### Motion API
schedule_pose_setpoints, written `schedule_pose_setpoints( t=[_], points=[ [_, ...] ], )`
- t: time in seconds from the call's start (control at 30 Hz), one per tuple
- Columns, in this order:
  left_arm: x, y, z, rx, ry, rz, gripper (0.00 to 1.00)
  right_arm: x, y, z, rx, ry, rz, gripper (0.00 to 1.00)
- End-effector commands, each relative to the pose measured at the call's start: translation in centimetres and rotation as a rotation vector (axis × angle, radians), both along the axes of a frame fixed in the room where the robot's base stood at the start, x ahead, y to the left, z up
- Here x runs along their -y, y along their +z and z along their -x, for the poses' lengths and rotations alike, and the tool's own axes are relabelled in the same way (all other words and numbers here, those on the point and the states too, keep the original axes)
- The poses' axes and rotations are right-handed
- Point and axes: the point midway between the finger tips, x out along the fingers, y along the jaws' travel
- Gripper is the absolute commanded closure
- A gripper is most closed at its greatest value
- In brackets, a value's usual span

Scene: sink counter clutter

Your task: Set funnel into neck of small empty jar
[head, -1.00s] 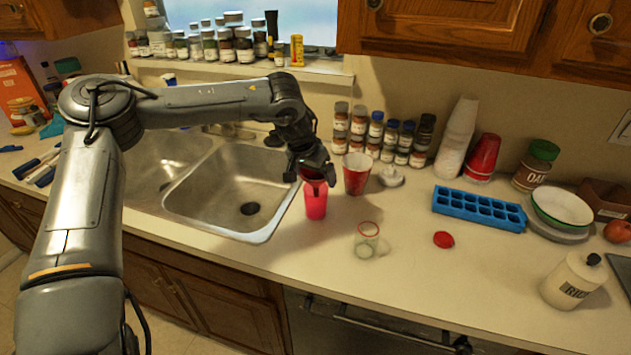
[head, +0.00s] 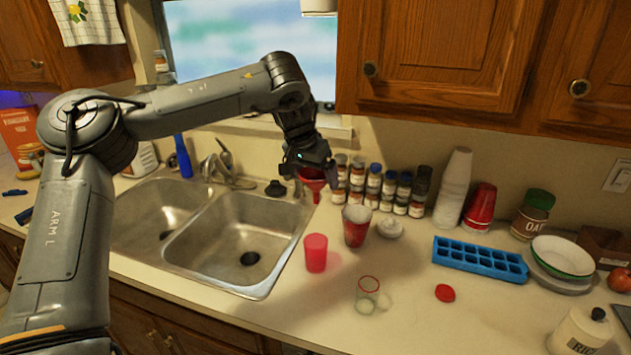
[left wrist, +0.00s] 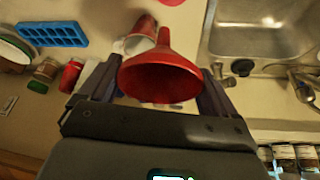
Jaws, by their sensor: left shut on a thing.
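My left gripper (head: 310,168) is shut on the red funnel (head: 313,184), in the air above the counter at the sink's right edge. The funnel hangs spout down, above and behind the translucent red cup. In the left wrist view the funnel (left wrist: 160,75) sits between the two fingers of my left gripper (left wrist: 160,66), its wide mouth toward the camera. The small empty jar (head: 367,294), clear with a red rim, stands upright and open on the counter, to the right of and nearer than the gripper, apart from the funnel. My right gripper is not in view.
Several spice jars (head: 390,190) line the wall. A red lid (head: 445,292) lies right of the jar, in front of a blue ice tray (head: 480,259).

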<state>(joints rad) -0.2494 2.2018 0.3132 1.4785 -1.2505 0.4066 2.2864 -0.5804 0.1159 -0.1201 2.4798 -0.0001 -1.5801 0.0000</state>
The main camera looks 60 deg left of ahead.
Motion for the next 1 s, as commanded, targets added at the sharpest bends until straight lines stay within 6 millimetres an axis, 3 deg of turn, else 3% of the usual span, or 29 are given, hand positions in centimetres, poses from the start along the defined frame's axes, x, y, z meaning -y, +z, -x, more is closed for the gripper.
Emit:
schedule_pose_setpoints(
  t=[1.0],
  points=[
    [0.0, 6.1, 0.0, 0.001, 0.001, 0.001, 0.24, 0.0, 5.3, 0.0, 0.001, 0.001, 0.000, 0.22]
  ],
)
